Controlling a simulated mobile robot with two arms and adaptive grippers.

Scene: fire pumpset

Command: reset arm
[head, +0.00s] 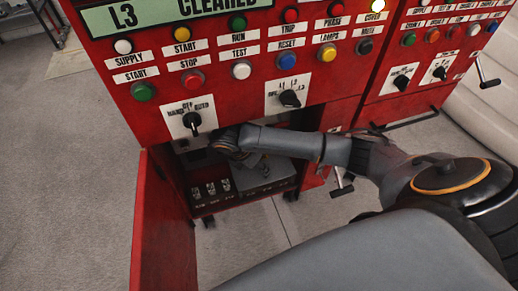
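The red control cabinet (150,75) fills the upper middle of the head view, with its lower compartment (205,205) open at the front. My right arm comes in from the right and reaches left across the front of this opening. Its far end is a dark wrist joint just below the panel's lower edge, under the HAND/OFF/AUTO selector (192,121). I cannot make out any fingers there; the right gripper's fingertips are hidden or out of sight. My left arm and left gripper do not show.
Inside the compartment are a grey box (262,177) and a row of small terminals or switches (212,188). A second rotary selector (291,98) and crank-like handles (342,182) stick out near my arm. The grey floor (65,200) at left is clear.

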